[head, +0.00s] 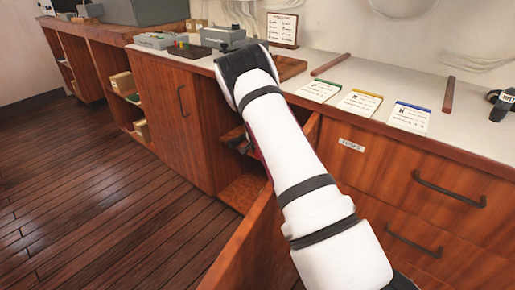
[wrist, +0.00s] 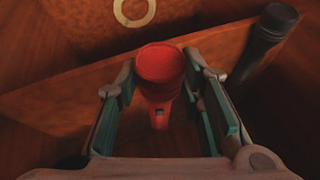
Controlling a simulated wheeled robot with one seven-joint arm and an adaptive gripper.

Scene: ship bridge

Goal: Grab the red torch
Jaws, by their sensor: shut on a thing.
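The red torch (wrist: 160,64) stands out between the fingers of my gripper (wrist: 158,80) in the wrist view, its wide round head towards the camera and its narrower body below. My gripper is shut on the torch, with a finger pad on each side. In the head view my white arm reaches down into an open compartment of the wooden counter and hides most of my gripper and the torch.
A black torch (wrist: 262,42) lies right of my gripper. A pale ring (wrist: 134,22) shows above the red torch. An open wooden door (head: 246,240) stands beside my arm. Coloured cards (head: 360,102) lie on the countertop (head: 385,80). The floor (head: 90,200) at left is clear.

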